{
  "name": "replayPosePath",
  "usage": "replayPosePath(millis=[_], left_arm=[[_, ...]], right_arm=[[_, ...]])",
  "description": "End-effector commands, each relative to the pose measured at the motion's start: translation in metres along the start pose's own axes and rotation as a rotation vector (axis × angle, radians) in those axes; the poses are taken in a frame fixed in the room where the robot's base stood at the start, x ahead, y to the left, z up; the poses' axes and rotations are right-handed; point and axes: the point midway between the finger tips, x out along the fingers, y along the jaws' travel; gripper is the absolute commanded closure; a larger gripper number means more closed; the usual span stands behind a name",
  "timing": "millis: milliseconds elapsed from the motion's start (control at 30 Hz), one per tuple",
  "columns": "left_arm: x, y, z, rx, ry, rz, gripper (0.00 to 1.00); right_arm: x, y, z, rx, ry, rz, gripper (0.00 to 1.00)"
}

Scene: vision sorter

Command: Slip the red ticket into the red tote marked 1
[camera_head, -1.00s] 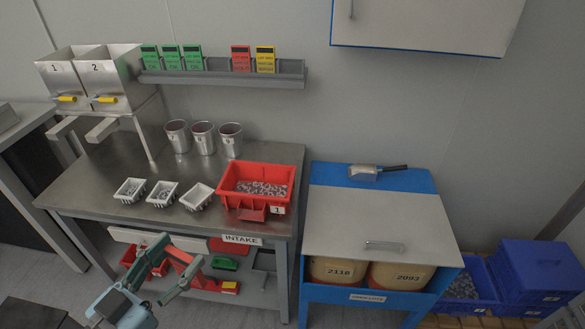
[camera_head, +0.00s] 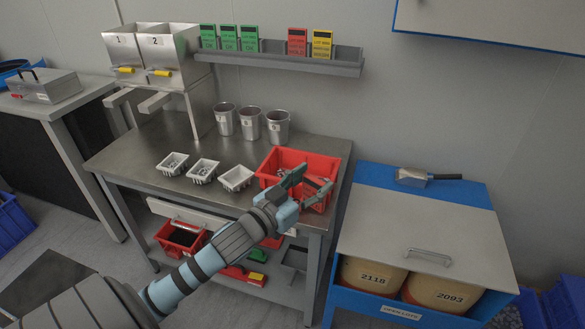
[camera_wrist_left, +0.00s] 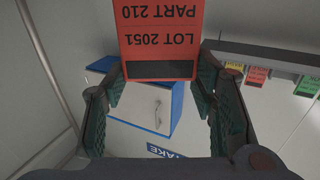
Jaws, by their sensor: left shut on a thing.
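The red ticket (camera_wrist_left: 162,35) is between the fingers of my left gripper (camera_wrist_left: 158,85) in the left wrist view, its printing upside down: LOT 2051, PART 210. In the head view my left gripper (camera_head: 306,188) is at the front right part of the red tote (camera_head: 298,155), with the ticket (camera_head: 317,184) between its fingers. The gripper and arm hide the tote's front, its marking and its front pocket. I cannot tell whether the ticket touches the tote. My right gripper is not in view.
White trays (camera_head: 236,178) stand left of the tote on the steel table (camera_head: 140,160), with metal cups (camera_head: 250,124) behind. A wall rack (camera_head: 285,62) holds green, red and yellow cards. A blue cabinet (camera_head: 470,195) stands to the right.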

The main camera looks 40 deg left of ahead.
Motion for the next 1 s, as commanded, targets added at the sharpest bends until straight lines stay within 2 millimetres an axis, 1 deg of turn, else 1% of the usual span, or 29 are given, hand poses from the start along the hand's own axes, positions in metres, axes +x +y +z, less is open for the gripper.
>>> replayPosePath(millis=[33, 100, 200, 300, 333, 400, 567, 1000], left_arm=[[0.017, -0.024, 0.018, 0.001, 0.006, -0.078, 0.68], [0.035, -0.057, 0.022, 0.001, 0.003, -0.195, 0.68], [0.051, -0.096, 0.021, 0.000, -0.001, -0.330, 0.68], [0.058, -0.119, 0.017, 0.001, -0.005, -0.416, 0.68], [0.059, -0.124, 0.015, 0.002, -0.005, -0.432, 0.68], [0.060, -0.129, 0.014, 0.003, -0.008, -0.451, 0.68], [0.060, -0.129, 0.018, 0.003, -0.008, -0.452, 0.68], [0.060, -0.128, 0.056, 0.004, -0.008, -0.449, 0.68]], right_arm=[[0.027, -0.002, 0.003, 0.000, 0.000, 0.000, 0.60], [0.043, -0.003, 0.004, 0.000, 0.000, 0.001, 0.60], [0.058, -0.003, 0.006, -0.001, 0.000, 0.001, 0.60], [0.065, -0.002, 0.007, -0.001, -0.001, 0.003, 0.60], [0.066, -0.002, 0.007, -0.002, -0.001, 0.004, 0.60], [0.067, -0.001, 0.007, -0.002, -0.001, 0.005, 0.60], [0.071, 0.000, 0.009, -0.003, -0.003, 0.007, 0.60], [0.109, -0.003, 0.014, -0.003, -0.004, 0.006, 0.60]])
